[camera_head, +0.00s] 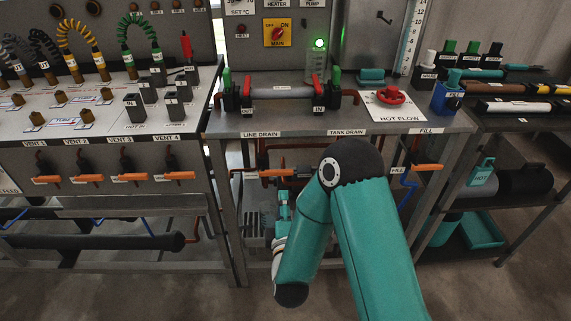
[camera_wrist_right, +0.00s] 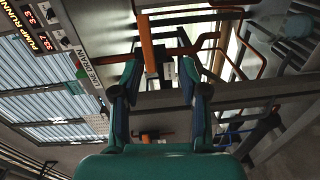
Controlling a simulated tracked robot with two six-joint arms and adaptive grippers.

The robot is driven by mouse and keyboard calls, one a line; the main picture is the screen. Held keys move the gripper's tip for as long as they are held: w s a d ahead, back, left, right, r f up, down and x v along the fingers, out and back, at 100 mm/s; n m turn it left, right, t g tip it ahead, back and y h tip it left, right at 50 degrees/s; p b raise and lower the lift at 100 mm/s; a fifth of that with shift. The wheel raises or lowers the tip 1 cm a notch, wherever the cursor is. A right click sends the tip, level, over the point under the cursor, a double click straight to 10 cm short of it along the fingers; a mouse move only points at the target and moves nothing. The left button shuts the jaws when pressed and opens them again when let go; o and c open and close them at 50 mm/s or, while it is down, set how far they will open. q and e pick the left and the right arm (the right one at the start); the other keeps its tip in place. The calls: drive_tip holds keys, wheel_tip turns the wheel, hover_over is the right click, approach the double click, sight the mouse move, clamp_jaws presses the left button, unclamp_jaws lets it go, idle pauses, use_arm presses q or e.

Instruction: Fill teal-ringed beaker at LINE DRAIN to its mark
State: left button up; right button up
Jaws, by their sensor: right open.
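The LINE DRAIN label (camera_head: 260,134) is on the front edge of the middle bench. Below it is a valve with an orange handle (camera_head: 277,173). My right gripper (camera_head: 284,194) is just below this handle, partly hidden by my own arm. In the right wrist view my right gripper (camera_wrist_right: 158,84) is open, with its two fingers apart. An orange handle (camera_wrist_right: 147,45) runs between and beyond the fingertips; I cannot tell whether they touch it. The LINE DRAIN label (camera_wrist_right: 88,72) shows at the left there. I cannot make out a teal-ringed beaker in either view. My left gripper is not in view.
The TANK DRAIN label (camera_head: 346,132) is to the right, with my arm in front of its underside. The FILL valve handle (camera_head: 427,167) is further right. A red HOT FLOW wheel (camera_head: 391,95) is on the bench. A row of vent handles (camera_head: 180,175) is at left.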

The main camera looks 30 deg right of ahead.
sight(283, 175)
drive_tip(key=shift+h, duration=0.5)
drive_tip(key=p+x, duration=0.1)
drive_tip(key=x, duration=0.1)
drive_tip(key=r+x, duration=0.1)
drive_tip(key=x, duration=0.2)
drive_tip(key=p+x, duration=0.1)
drive_tip(key=x, duration=0.2)
drive_tip(key=shift+w+d+r+p, duration=0.15)
drive_tip(key=shift+d+r+p, duration=0.15)
drive_tip(key=shift+r, duration=0.05)
drive_tip(key=shift+f+n, duration=0.1)
drive_tip(key=shift+n, duration=0.2)
drive_tip(key=shift+b+x, duration=0.45)
drive_tip(key=shift+x, duration=0.35)
clamp_jaws()
